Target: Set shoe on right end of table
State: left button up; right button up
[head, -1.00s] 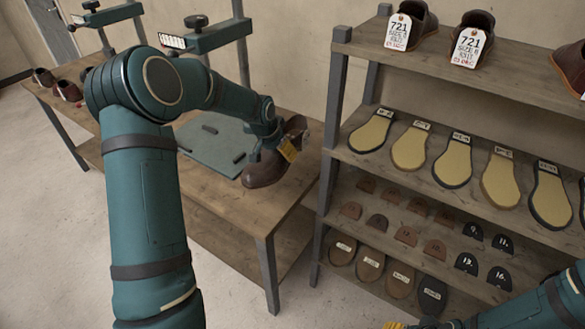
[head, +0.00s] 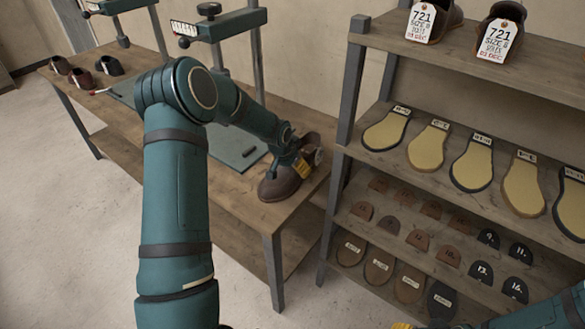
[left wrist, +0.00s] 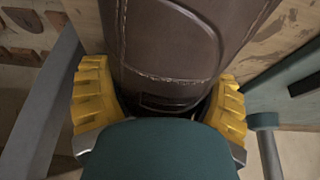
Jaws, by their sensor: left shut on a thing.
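A dark brown shoe (head: 278,187) is at the right end of the wooden worktable (head: 235,207), just right of the green mat, its toe toward the front. I cannot tell whether its sole touches the tabletop. My left gripper (head: 301,166) is shut on the shoe's rear part. In the left wrist view the brown shoe (left wrist: 170,45) sits between the two yellow fingers (left wrist: 160,108); their tips are partly hidden. Of my right gripper, only a bit of yellow (head: 402,326) shows at the bottom edge, too little to tell its state.
A shelf rack (head: 345,130) with soles, heel pieces and tagged shoes stands close to the table's right end. A green flat mat (head: 238,150) lies on the table under green presses (head: 222,25). Several small shoes (head: 83,77) stand at the table's far left.

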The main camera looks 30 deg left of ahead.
pick_arm(q)
jog(key=o, duration=1.2)
jog(key=shift+c, duration=0.2)
jog(key=p+v, duration=0.2)
jog(key=v, duration=1)
jog(key=shift+h, duration=0.7)
jog(key=d+f, duration=0.2)
jog(key=s+d+f, duration=0.1)
jog(key=d+f, duration=0.1)
jog(key=d, duration=0.1)
jog(key=d+f, duration=0.1)
jog(key=d, duration=0.1)
jog(key=shift+s+d+f, duration=0.2)
jog(key=shift+s+f, duration=0.15)
jog(key=shift+f, duration=0.05)
jog(key=s+d+f+n+g+h, duration=0.1)
jog(key=s+d+f, duration=0.6)
jog(key=s+d, duration=0.3)
jog(key=s+d+f+n+g+h, duration=0.1)
jog(key=s+d+f, duration=0.6)
jog(key=s+d, duration=0.3)
jog(key=shift+s+d+n+g, duration=0.3)
jog(key=shift+s+d+g, duration=0.1)
